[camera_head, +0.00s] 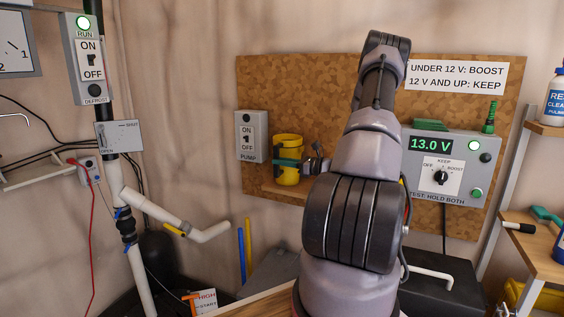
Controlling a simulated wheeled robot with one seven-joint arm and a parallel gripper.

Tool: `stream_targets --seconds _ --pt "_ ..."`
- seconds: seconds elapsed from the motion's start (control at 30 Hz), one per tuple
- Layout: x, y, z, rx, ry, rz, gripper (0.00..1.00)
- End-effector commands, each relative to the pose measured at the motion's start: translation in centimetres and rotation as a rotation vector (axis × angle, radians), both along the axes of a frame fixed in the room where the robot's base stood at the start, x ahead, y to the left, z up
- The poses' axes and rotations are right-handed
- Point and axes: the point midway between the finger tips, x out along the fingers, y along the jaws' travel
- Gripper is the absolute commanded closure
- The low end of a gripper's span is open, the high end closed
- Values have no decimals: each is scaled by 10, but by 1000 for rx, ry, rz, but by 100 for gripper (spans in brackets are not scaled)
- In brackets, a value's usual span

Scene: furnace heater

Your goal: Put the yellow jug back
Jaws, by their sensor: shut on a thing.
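The yellow jug (287,145) is upright at the small wooden shelf on the cork board, left of my arm. A green bar crosses its front; I cannot tell if it is the jug's handle or another part. My gripper (306,166) is at the jug's right side, shut on the jug. My wrist and the fingertips are small and partly hidden, so the exact grip is unclear. The jug's base is at the level of the shelf (269,188); I cannot tell whether it rests there or hangs just above.
The pump switch box (251,136) is on the wall close left of the jug. The grey meter box (459,152) reading 13.0 V is right of my arm. White pipes (207,233) stand at the left. A side shelf (539,236) is at the right edge.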

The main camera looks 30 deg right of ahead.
Motion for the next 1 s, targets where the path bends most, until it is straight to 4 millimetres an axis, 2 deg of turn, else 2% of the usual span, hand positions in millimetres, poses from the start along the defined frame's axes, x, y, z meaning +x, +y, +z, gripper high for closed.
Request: stream_targets --seconds 0.27,0.3,0.33,0.37,0.73,0.87,1.0 --pt "1 1 -1 0 -3 3 100" --pt "0 1 -2 1 -1 3 65" --pt "0 1 -2 1 -1 3 54" --pt "0 1 -2 1 -1 3 51" --pt "-1 0 1 0 0 2 51" --pt "-14 -11 1 1 0 0 51" --pt "-38 -31 1 0 0 -3 51"
